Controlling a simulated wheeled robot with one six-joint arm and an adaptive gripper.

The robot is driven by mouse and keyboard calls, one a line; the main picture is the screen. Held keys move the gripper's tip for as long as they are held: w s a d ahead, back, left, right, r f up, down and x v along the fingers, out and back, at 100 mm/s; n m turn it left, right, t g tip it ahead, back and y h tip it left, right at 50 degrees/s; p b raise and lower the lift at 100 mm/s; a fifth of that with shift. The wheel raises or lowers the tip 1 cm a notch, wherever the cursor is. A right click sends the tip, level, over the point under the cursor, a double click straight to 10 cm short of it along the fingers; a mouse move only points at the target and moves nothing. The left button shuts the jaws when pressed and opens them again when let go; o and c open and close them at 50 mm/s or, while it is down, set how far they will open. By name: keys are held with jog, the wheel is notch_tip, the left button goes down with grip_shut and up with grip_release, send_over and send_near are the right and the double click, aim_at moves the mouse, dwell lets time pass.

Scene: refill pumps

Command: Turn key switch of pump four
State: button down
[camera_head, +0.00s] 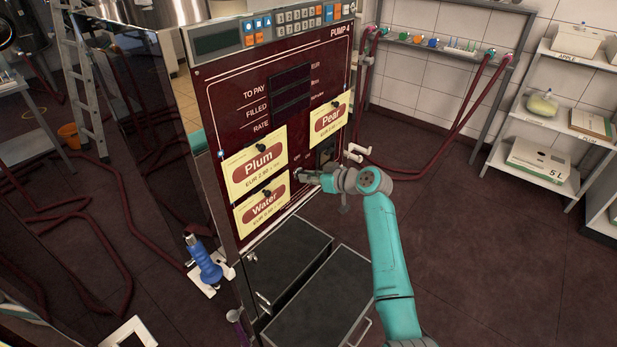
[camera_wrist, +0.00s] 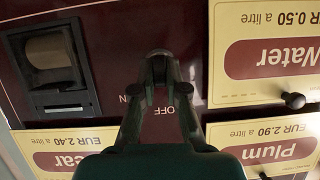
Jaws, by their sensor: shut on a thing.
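Pump four (camera_head: 222,95) is a dark red cabinet, labelled PUMP 4 at its top right in the head view. My gripper (camera_head: 304,175) is at the lower right of its front panel, right of the Plum and Water cards. In the wrist view, which shows the panel upside down, my gripper (camera_wrist: 160,85) is shut on the key switch, between the ON and OFF marks. The key itself is mostly hidden by the fingers, so its angle cannot be told.
The Plum card (camera_head: 258,163), Water card (camera_head: 263,205) and Pear card (camera_head: 329,118) are on the panel near my gripper. A receipt slot (camera_wrist: 50,60) is beside it. An open-looking lower compartment (camera_head: 318,295) juts out below. Floor is clear at right.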

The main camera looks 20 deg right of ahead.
jog(key=m+y, duration=0.1)
jog(key=m, duration=0.1)
jog(key=m+g+y, duration=0.1)
jog(key=shift+w+d+m, duration=0.15)
jog(key=shift+m, duration=0.25)
jog(key=m+y, duration=0.1)
jog(key=m, duration=0.1)
jog(key=m+g+y, duration=0.1)
jog(key=m, duration=0.1)
jog(key=shift+d+f+y, duration=0.1)
jog(key=shift+f+y, duration=0.1)
jog(key=shift+y, duration=0.2)
dwell(0.4)
jog(key=c, duration=1.2)
grip_release()
jog(key=v, duration=1.2)
jog(key=shift+f, duration=0.15)
